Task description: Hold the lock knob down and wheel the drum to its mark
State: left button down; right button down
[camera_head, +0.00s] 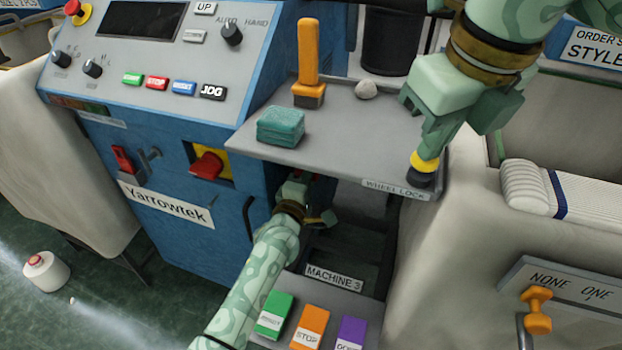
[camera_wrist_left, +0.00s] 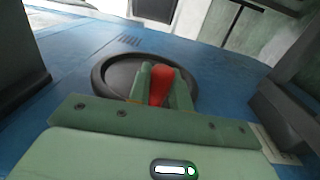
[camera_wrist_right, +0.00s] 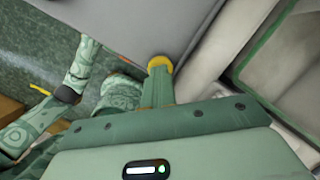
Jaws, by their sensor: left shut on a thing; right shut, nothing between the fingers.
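The lock knob (camera_head: 424,164) is yellow with a dark collar, at the right corner of the grey shelf by the "WHEEL LOCK" label (camera_head: 396,190). My right gripper (camera_head: 432,146) is shut and empty, its fingertips against the knob's top. The knob (camera_wrist_right: 160,62) also shows beyond the fingertips in the right wrist view. In the left wrist view my left gripper (camera_wrist_left: 160,88) is shut on the red handle (camera_wrist_left: 162,80) of a dark round wheel (camera_wrist_left: 112,74) on the blue machine side. In the head view my left gripper (camera_head: 296,190) is below the shelf, its grip mostly hidden. Drum and mark cannot be made out.
Green, orange and purple buttons (camera_head: 310,325) sit below. A cream bin (camera_head: 450,240) stands close on the right.

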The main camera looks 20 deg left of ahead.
pick_arm(q)
jog(key=shift+r, duration=0.85)
pick_arm(e)
jog(key=shift+f, duration=0.3)
pick_arm(q)
jog(key=c, duration=1.3)
grip_release()
jog(key=shift+s+f, duration=0.1)
jog(key=shift+s, duration=0.4)
pick_arm(e)
jog(key=shift+s, duration=0.1)
pick_arm(q)
jog(key=s, duration=0.6)
jog(key=shift+s+a+f, duration=0.15)
jog(key=shift+s, duration=0.15)
